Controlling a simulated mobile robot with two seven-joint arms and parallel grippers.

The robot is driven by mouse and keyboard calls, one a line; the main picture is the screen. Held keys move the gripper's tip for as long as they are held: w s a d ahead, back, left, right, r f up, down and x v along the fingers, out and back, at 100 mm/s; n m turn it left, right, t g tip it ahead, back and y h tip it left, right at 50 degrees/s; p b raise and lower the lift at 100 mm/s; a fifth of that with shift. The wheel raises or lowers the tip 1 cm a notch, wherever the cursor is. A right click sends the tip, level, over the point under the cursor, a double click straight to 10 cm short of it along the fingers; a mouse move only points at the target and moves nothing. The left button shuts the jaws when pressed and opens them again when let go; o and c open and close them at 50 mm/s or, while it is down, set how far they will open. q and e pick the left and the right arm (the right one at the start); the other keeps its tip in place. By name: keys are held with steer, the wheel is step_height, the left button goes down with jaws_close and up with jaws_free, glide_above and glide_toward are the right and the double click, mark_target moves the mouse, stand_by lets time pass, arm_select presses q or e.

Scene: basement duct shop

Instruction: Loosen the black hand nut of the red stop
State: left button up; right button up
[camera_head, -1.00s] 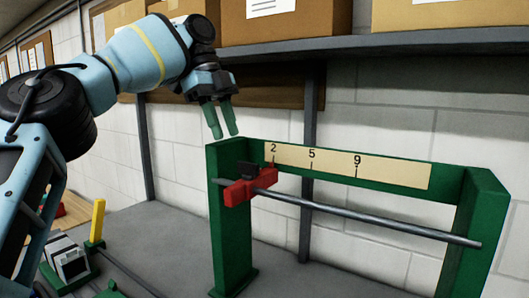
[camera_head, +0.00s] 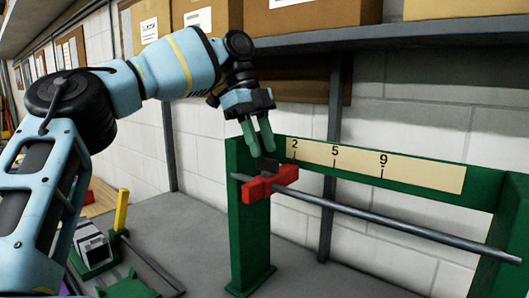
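The red stop (camera_head: 270,184) sits on the grey rod (camera_head: 400,232) of the green frame (camera_head: 250,240), at the left end below the 2 mark. The black hand nut (camera_head: 268,165) is on top of the red stop. My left gripper (camera_head: 258,148) points down just above the nut, its two green fingers a little apart with nothing seen between them. The fingertips come close to the nut; I cannot tell whether they touch it. My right gripper is not in view.
The scale strip (camera_head: 400,170) with 2, 5 and 9 runs along the frame's top bar. A shelf (camera_head: 400,38) with cardboard boxes (camera_head: 310,15) hangs above. A yellow post (camera_head: 121,210) and a grey-white block (camera_head: 92,246) stand on the bench at the left.

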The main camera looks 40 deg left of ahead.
mark_target(267, 167)
arm_select(q)
steer(key=shift+x, duration=1.35)
jaws_close()
